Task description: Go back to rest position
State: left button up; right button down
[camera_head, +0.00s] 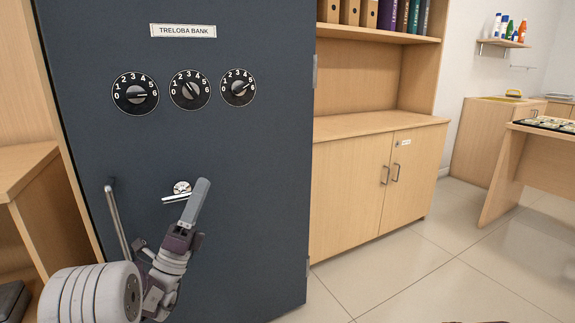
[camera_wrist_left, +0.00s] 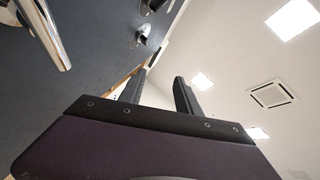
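My left gripper (camera_head: 198,197) is in front of the dark blue safe door (camera_head: 240,150), near its lower middle. Its fingers point up, and it covers part of a small round silver fitting (camera_head: 181,187) on the door. In the left wrist view the two fingers (camera_wrist_left: 160,92) stand apart with nothing between them, so it is open and empty. Whether it touches the door cannot be told. My right gripper is in neither view.
The safe door has three black dials, a left (camera_head: 135,93), a middle (camera_head: 189,90) and a right one (camera_head: 238,88). A metal bar handle (camera_head: 116,220) stands left of the gripper. A wooden cabinet (camera_head: 365,190) is to the right, with open floor (camera_head: 450,270) before it.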

pick_arm(q)
jog(key=s+d+r+m+g+h+p, duration=0.35)
jog(key=d+g, duration=0.25)
jog(key=d, duration=0.2)
jog(key=s+d+r+m+g+h+p, duration=0.2)
jog(key=d+m+g+h, duration=0.1)
jog(key=d+m+g, duration=0.4)
jog(key=s+d+f+m+g+y+p, duration=0.4)
jog(key=s+d+f+m+g, duration=0.2)
jog(key=s+d+f+g, duration=0.3)
jog(key=s+a+f+m+g+y+p, duration=0.35)
jog(key=s+f+m+y, duration=0.45)
jog(key=s, duration=0.4)
jog(key=a+f+m+y, duration=0.8)
jog(key=a+f+m, duration=0.3)
jog(key=a, duration=0.4)
jog(key=w+a+r+m+t+p, duration=0.1)
jog(key=r+m+p, duration=0.1)
jog(key=r+p, duration=1.6)
jog(key=w+a+r+m+t+p, duration=0.1)
jog(key=w+r+m+p, duration=0.1)
jog(key=r+p, duration=1.7)
jog(key=shift+w+r+y, duration=0.3)
jog(key=shift+y, duration=0.15)
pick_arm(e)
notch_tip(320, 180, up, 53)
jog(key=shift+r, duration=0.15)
pick_arm(q)
jog(key=shift+t, duration=0.25)
